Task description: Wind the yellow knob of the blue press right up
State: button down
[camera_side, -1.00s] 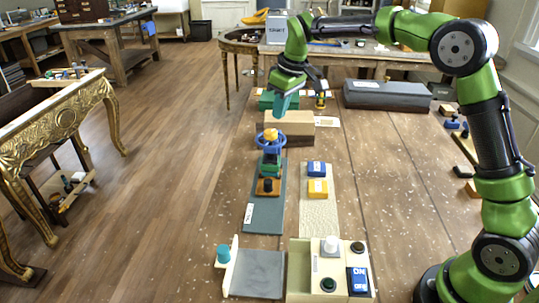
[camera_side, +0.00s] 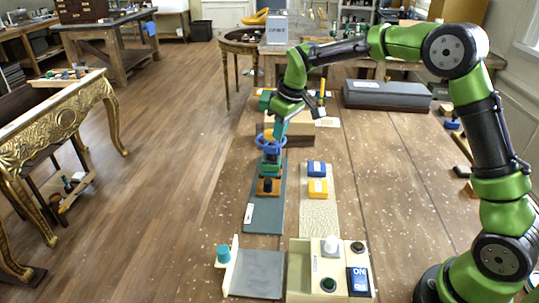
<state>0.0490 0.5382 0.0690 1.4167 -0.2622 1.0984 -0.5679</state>
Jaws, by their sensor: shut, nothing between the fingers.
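The blue press (camera_side: 269,168) stands on a dark grey-green strip mat (camera_side: 264,213) in the middle of the work table. It has a round blue handwheel on top. The yellow knob (camera_side: 268,135) shows at the wheel's left side, partly hidden. My gripper (camera_side: 279,135) comes down over the wheel from above and behind, tilted, with its teal fingers shut and empty. The fingertips are at the wheel, close beside the knob. I cannot tell whether they touch it.
A tan block (camera_side: 298,124) stands behind the press. A cream control box (camera_side: 316,268) stands in front. A long dark grey case (camera_side: 387,95) lies at the back right. The table's right-middle is clear.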

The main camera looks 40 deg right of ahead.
jog(key=shift+d+f, duration=0.2)
jog(key=shift+f, duration=0.3)
jog(key=shift+w+d, duration=0.15)
jog(key=shift+d, duration=0.95)
jog(key=shift+w+d, duration=0.1)
notch_tip(320, 180, up, 6)
jog(key=shift+s+r, duration=0.25)
jog(key=shift+s, duration=0.05)
dwell(0.6)
